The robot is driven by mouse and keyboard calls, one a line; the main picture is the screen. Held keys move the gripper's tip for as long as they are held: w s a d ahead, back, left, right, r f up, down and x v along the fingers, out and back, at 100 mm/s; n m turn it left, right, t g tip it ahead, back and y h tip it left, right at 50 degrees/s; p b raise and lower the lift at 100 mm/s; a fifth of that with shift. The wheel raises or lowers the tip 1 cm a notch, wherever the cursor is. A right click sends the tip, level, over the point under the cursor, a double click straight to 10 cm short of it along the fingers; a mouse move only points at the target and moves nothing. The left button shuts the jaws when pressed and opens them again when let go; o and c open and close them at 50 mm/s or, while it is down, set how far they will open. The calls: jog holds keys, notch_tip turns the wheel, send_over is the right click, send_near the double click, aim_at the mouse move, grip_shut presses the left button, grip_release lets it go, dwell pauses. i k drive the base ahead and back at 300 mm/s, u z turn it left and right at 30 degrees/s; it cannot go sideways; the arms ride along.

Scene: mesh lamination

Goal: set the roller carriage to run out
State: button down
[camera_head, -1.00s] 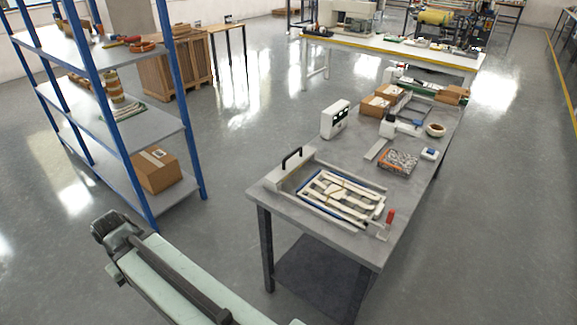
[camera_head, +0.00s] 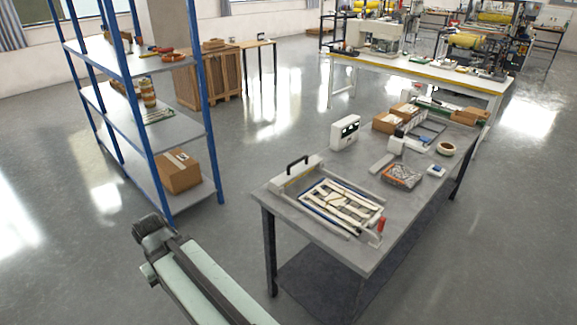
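The roller carriage (camera_head: 294,174) appears to be the pale crossbar with a black upright handle (camera_head: 297,161). It sits at the left end of a flat frame rig on the near grey table (camera_head: 364,258). The rig holds a light slatted frame (camera_head: 342,202) with a dark blue edge, and a red-handled part (camera_head: 381,226) stands at its right end. My pale green arm link (camera_head: 205,285), with a dark joint at its end, is at the lower left, apart from the table. My gripper is not seen. Nothing touches the carriage.
The same table carries a white box device (camera_head: 344,132), an orange-edged tray (camera_head: 401,175), cardboard boxes (camera_head: 388,123) and a tape roll (camera_head: 446,148). A blue-post shelf (camera_head: 144,66) stands at the left. Open floor (camera_head: 235,170) lies between shelf and table. A white bench (camera_head: 420,72) is behind.

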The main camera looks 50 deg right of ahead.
aim_at(276, 184)
jog(key=z, duration=0.1)
jog(key=i, duration=0.95)
jog(key=u, duration=0.1)
